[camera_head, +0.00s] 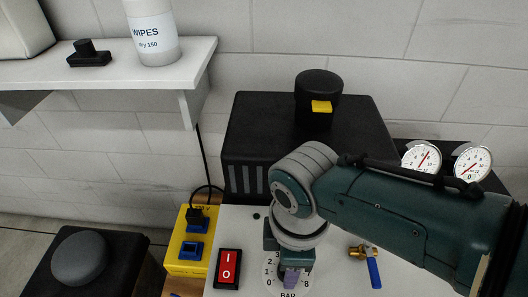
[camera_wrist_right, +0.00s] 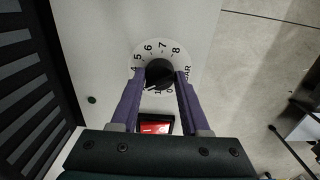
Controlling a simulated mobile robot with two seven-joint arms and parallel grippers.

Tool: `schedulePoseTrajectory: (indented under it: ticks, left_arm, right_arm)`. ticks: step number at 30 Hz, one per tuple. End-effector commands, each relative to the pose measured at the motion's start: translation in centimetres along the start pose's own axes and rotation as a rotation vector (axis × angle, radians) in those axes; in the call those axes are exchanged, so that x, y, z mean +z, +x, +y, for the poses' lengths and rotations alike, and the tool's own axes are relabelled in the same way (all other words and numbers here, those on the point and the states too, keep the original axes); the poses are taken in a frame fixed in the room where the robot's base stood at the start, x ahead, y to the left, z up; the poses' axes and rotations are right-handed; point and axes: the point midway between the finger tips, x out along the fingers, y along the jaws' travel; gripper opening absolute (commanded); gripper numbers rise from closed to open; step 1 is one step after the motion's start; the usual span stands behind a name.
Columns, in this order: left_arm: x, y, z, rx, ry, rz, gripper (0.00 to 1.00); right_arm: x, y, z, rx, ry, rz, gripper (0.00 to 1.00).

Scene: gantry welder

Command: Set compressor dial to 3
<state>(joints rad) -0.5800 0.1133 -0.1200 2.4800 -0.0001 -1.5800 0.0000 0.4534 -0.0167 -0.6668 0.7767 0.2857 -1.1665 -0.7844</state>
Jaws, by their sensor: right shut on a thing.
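The compressor dial has a white round scale (camera_wrist_right: 150,48) marked up to 8 with BAR beside it. Its black knob (camera_wrist_right: 159,72) sits at the centre. My right gripper (camera_wrist_right: 161,76) is shut on the knob, one purple finger on each side. A pale line on the knob points to the lower left in the wrist view, towards the low numbers. The left finger covers part of the scale there, so the exact number cannot be read. In the head view the scale (camera_head: 270,270) shows partly below my right gripper (camera_head: 291,277); the knob is hidden. My left gripper is out of view.
A red I/O switch (camera_head: 228,268) is left of the dial. A yellow socket box (camera_head: 183,253) stands farther left. A blue-handled valve (camera_head: 373,270) is right of the dial. Two gauges (camera_head: 422,160) (camera_head: 473,162) stand behind my right arm. A shelf (camera_head: 120,68) holds wipes.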

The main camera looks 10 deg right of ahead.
Motion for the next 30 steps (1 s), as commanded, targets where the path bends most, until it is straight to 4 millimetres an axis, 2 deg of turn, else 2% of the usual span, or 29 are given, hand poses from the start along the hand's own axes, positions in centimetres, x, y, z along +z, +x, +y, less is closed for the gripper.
schedulePoseTrajectory:
  ticks: [10,11,18,26,30]
  left_arm:
    - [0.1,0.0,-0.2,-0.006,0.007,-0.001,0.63]
    - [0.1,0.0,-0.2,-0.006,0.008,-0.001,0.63]
    - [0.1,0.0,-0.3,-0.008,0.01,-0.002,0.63]
    - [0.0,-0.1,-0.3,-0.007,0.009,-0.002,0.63]
    - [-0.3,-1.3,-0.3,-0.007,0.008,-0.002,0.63]
  right_arm:
    - [0.0,0.1,0.0,0.001,-0.001,0.0,0.0]
    - [0.0,0.1,0.0,0.001,-0.001,0.0,0.48]
    - [0.0,0.0,0.0,0.0,-0.001,0.0,0.75]
    - [0.0,-0.1,0.0,0.0,-0.001,0.0,0.76]
    - [0.0,-1.8,0.1,0.002,-0.001,0.001,0.76]
